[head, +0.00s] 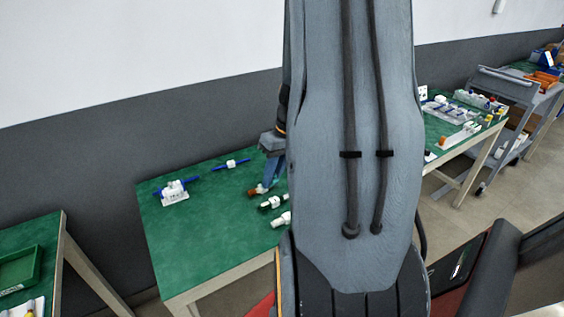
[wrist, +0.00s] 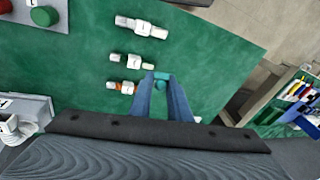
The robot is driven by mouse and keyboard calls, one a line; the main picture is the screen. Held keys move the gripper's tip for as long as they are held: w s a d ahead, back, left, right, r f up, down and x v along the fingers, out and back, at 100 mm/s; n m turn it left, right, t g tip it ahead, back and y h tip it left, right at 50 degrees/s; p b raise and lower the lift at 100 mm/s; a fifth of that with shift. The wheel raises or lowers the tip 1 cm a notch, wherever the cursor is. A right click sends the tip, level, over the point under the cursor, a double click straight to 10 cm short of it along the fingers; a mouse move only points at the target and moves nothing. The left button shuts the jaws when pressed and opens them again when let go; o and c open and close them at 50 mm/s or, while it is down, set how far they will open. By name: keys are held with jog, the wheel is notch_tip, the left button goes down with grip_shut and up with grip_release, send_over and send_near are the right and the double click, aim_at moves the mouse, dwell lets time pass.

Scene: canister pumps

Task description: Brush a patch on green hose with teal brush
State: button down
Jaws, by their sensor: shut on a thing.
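My gripper (wrist: 162,78) is shut on a small teal thing, which I take to be the teal brush (wrist: 162,75); only its end shows between the fingertips. In the head view my gripper (head: 270,180) is over the green table, partly hidden by my arm. Three short pieces with white tags lie in a row to the left of the fingertips: a near one with an orange part (wrist: 122,87), a middle one (wrist: 132,60) and a far one (wrist: 141,27). The middle piece seems to have a dark green part and may be the green hose. The teal brush looks apart from all three.
A blue rod in a white holder (head: 174,193) and another blue piece with a white tag (head: 232,164) lie on the green table (head: 200,245). A red cylinder (wrist: 30,2) and a green cylinder (wrist: 44,16) stand at the wrist view's upper left. A grey cart (head: 505,85) stands far right.

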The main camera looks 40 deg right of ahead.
jog(key=shift+r+p, duration=0.75)
jog(key=shift+r, duration=0.55)
